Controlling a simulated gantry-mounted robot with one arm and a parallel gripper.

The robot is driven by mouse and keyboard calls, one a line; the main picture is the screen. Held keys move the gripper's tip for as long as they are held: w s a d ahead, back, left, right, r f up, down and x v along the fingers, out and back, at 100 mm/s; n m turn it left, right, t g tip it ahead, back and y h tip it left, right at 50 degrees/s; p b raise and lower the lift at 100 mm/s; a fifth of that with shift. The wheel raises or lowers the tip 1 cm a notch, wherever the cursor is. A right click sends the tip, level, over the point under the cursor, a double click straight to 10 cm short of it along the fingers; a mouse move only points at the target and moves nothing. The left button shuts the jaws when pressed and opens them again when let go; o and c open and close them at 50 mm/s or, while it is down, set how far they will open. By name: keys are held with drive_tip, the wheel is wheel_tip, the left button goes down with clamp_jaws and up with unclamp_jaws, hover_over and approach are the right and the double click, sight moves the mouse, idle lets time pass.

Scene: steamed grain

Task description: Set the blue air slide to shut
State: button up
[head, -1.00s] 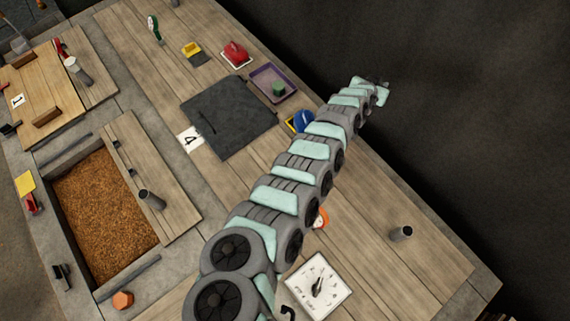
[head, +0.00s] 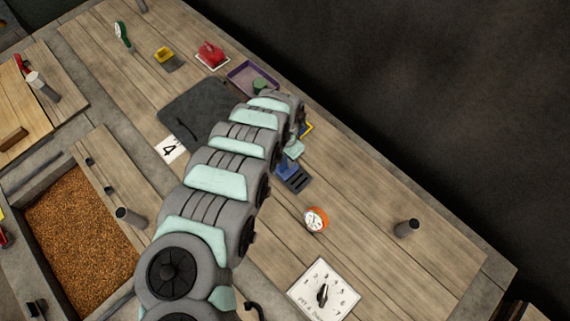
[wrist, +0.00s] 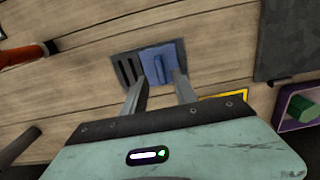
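The blue air slide (wrist: 158,64) is a flat blue plate with a raised ridge, set beside a dark slotted vent (wrist: 126,70) in the wrist view. Three or so dark slots show uncovered to its left. In the head view the slide (head: 287,170) is partly hidden by my arm, with the slotted vent (head: 297,182) below it. I cannot tell whether a finger touches the slide.
A purple tray (head: 245,75) with a green block, a dark mat (head: 190,110) and a yellow-edged piece (head: 306,129) lie nearby. An orange-rimmed gauge (head: 316,220), a white dial plate (head: 323,293) and a dark cup (head: 406,228) stand on the wooden top. Bare planks lie around the vent.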

sight(285, 164)
wheel_tip(285, 164, down, 4)
drive_tip(key=shift+d+f+b, duration=0.1)
drive_tip(key=shift+b, duration=0.3)
drive_tip(key=shift+f, duration=0.65)
clamp_jaws()
drive_tip(key=shift+r, duration=0.1)
idle(0.7)
